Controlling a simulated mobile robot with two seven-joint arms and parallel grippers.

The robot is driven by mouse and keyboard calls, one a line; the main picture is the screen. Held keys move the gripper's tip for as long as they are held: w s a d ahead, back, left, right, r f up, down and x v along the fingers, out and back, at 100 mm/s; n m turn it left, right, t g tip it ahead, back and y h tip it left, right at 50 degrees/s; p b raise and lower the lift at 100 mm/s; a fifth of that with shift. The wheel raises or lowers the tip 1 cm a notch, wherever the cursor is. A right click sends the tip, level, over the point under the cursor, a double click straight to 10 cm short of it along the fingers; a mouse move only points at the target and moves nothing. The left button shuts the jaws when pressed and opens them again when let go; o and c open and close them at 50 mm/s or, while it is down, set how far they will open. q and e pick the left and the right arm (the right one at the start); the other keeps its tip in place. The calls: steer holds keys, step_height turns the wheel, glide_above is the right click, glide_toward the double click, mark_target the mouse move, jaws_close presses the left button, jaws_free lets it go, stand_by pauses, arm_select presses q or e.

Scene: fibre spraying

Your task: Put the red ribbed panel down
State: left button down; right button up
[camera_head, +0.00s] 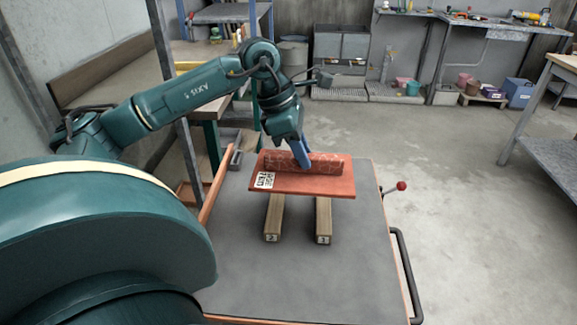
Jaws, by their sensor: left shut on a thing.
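The red ribbed panel (325,187) is a flat red board with a raised rib along its middle and a printed code label at its left front corner. My left gripper (303,162), with blue fingers, is shut on the panel at its rib. The panel is above two wooden blocks (274,218) and (323,220), labelled 2 and 3, on the grey table top (240,270). The panel hides the blocks' far ends, and I cannot tell whether it touches them. My right gripper is not in view.
The grey top is clear in front of the blocks. A lever with a red knob (401,186) and a dark handle (405,275) stick out on the right side. A steel post (178,95) stands at the left. Workbenches and bins line the back.

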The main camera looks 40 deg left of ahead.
arm_select(q)
steer(key=shift+a+r, duration=0.1)
steer(key=shift+a, duration=0.3)
steer(key=shift+a+f, duration=0.2)
steer(key=shift+n, duration=0.3)
step_height(320, 180, down, 10)
steer(key=shift+w+r, duration=0.1)
steer(key=shift+r, duration=0.15)
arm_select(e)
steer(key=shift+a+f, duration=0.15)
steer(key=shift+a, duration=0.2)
arm_select(q)
steer(key=shift+b, duration=0.35)
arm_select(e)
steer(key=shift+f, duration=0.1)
arm_select(q)
steer(key=shift+f, duration=0.2)
steer(key=c, duration=1.7)
jaws_free()
steer(key=shift+f, duration=0.1)
steer(key=shift+c, duration=0.2)
steer(key=o, duration=0.4)
steer(key=shift+o, duration=0.2)
